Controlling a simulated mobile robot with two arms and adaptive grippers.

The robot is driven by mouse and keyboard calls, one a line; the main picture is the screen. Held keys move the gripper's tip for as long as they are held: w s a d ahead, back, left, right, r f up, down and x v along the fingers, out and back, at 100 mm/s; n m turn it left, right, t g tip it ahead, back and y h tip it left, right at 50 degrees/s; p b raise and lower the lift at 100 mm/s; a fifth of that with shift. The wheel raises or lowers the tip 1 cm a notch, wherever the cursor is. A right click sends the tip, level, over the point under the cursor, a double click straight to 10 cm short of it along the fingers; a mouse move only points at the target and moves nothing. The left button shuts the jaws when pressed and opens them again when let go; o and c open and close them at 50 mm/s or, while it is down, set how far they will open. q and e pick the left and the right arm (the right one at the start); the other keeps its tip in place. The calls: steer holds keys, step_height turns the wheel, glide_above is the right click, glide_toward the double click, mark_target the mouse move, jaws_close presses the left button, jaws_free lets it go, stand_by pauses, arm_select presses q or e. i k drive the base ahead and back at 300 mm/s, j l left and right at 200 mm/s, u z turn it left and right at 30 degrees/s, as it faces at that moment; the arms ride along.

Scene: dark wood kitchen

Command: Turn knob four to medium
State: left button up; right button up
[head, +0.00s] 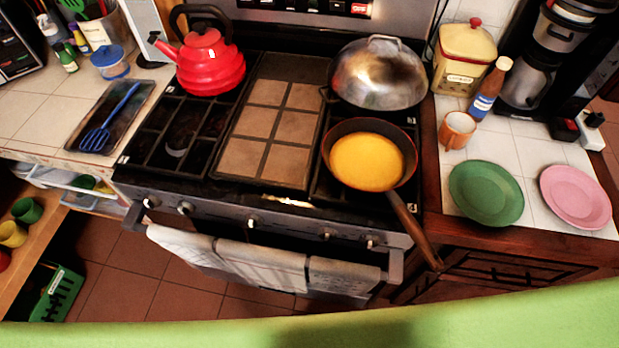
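A row of several knobs runs along the front panel of the stove (225,218). Counting from the left, knob four (325,235) sits right of the middle, above the towels on the oven handle. The last knob (370,242) is to its right, and a middle knob (253,223) is to its left. The knobs are small here, so I cannot tell the setting of knob four. Neither of my grippers is in view.
A pan (331,170) with yellow content stands front right, its handle (415,232) jutting past the stove's front edge. A domed wok (378,75) and red kettle (210,65) stand behind. White towels (262,266) hang below the knobs.

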mark_target(369, 241)
steer(key=z, duration=0.8)
